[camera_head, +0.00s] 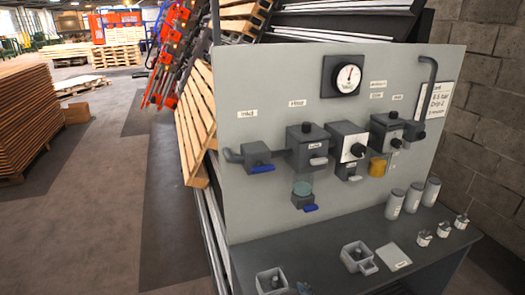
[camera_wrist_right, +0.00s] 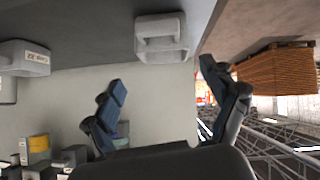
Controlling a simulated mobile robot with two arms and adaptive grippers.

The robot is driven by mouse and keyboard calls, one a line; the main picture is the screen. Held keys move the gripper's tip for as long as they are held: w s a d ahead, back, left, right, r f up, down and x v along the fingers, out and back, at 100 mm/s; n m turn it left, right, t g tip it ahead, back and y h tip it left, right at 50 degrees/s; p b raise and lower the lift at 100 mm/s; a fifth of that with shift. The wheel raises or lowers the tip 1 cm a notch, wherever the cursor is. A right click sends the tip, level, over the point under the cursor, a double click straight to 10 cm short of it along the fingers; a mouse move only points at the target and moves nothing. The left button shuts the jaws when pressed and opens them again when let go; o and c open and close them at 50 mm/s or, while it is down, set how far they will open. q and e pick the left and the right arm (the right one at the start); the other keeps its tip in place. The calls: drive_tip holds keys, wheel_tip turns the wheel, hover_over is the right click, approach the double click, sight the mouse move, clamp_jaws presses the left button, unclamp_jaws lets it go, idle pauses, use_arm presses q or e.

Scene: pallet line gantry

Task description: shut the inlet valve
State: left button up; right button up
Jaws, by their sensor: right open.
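The inlet valve (camera_head: 257,154) is a grey block at the left end of the pipe row on the grey panel, under a small label. Its blue handle (camera_head: 262,169) sticks out low at the front and looks roughly level. My right gripper (camera_wrist_right: 166,88) is open and empty in the right wrist view, its two dark fingers spread wide. Neither gripper shows in the head view. I cannot make out the inlet valve for certain in the right wrist view. My left gripper is out of view.
A round gauge (camera_head: 347,76) is above. The bench (camera_head: 318,242) carries grey holders (camera_head: 357,257), a white card (camera_head: 393,256) and several canisters (camera_head: 395,204). Wooden pallets (camera_head: 196,125) stand close left of the panel.

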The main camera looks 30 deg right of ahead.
drive_tip(key=w+d+r+m+t+h+p, duration=0.1)
drive_tip(key=w+r+t, duration=0.1)
drive_tip(key=r, duration=0.7)
drive_tip(key=w+d+r+t, duration=0.2)
drive_tip(key=r+t, duration=0.1)
drive_tip(key=r, duration=0.6)
drive_tip(key=t, duration=0.2)
approach(264, 170)
drive_tip(key=s, duration=0.3)
use_arm(q)
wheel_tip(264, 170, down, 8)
drive_tip(key=b, duration=1)
use_arm(e)
drive_tip(key=shift+m+t, duration=0.3)
drive_tip(key=shift+m, duration=0.1)
drive_tip(key=p+x, duration=0.4)
drive_tip(key=x, duration=0.8)
drive_tip(key=shift+w+a+f+p, duration=0.1)
drive_tip(key=shift+w+f+p, duration=0.05)
drive_tip(key=shift+w+p, duration=0.2)
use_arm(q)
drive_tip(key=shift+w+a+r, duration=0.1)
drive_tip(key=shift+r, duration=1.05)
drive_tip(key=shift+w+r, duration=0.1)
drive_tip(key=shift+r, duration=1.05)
use_arm(e)
drive_tip(key=shift+w+f, duration=0.1)
drive_tip(key=shift+w, duration=0.55)
drive_tip(key=c, duration=1.2)
